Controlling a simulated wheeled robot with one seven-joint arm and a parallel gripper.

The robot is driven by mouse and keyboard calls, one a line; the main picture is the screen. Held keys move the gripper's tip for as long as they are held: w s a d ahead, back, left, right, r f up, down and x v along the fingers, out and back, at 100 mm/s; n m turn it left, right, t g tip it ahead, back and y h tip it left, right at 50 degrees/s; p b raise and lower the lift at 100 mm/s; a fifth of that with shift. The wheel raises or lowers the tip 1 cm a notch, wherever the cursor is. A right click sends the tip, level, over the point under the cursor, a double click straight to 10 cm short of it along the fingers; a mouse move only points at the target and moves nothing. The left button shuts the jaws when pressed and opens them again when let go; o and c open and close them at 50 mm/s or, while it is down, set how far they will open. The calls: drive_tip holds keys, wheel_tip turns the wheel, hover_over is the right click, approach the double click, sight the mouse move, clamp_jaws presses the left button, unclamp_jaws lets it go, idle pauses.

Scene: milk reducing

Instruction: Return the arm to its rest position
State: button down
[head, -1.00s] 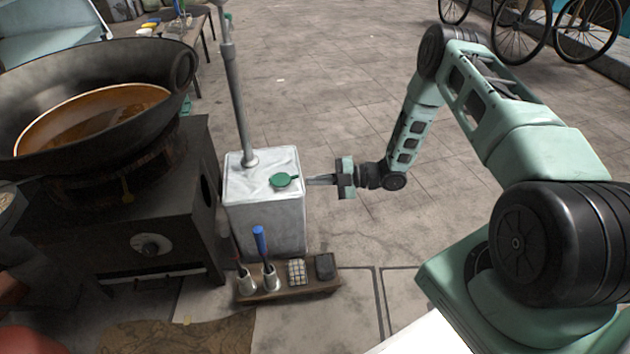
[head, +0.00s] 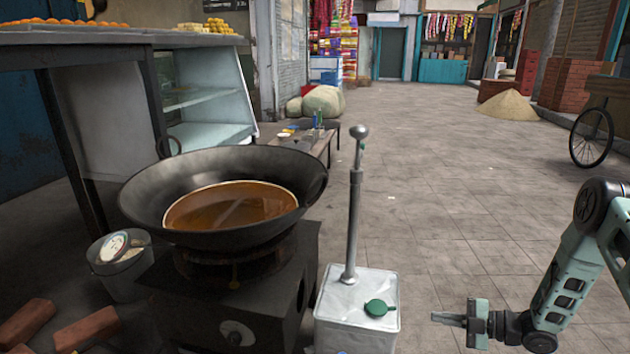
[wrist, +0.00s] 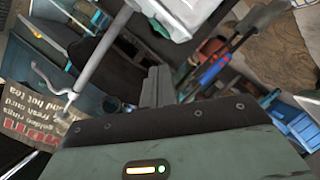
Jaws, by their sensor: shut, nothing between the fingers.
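My gripper (head: 450,319) is at the lower right of the head view, pointing left. Its fingers are together with nothing between them. It is clear of the white canister (head: 357,312), with floor showing between them. In the wrist view my gripper (wrist: 157,82) shows its dark fingers together, and part of the canister (wrist: 175,15) is at the top. My arm (head: 572,275) runs from the gripper up to the right edge of the head view, where its upper part is cut off.
A wide black pan (head: 150,197) with brown liquid sits on a dark stove (head: 270,275) left of the canister. A grey pump rod (head: 353,215) rises from the canister top, beside a green cap (head: 376,308). The paved floor (head: 450,180) is open behind the arm.

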drive_tip(key=w+a+r+m+h, duration=0.45)
drive_tip(key=w+a+r, duration=0.4)
drive_tip(key=r, duration=0.25)
drive_tip(key=s+a+r+m+g+h, duration=0.2)
drive_tip(key=s+a+r+m+h, duration=0.25)
drive_tip(key=a+r, duration=0.35)
drive_tip(key=s+a+r+m+g+h, duration=0.15)
drive_tip(key=s+r, duration=0.25)
drive_tip(key=s, duration=0.8)
drive_tip(key=s+a+r+m+g+h+p, duration=0.1)
drive_tip(key=s+a+r+m+g, duration=0.2)
drive_tip(key=s, duration=0.8)
drive_tip(key=s+a+r+m+g+h, duration=0.15)
drive_tip(key=s+r, duration=0.25)
drive_tip(key=s, duration=0.8)
wheel_tip(320, 180, up, 32)
drive_tip(key=p, duration=3.2)
drive_tip(key=shift+w+y, duration=0.3)
drive_tip(key=shift+w, duration=0.05)
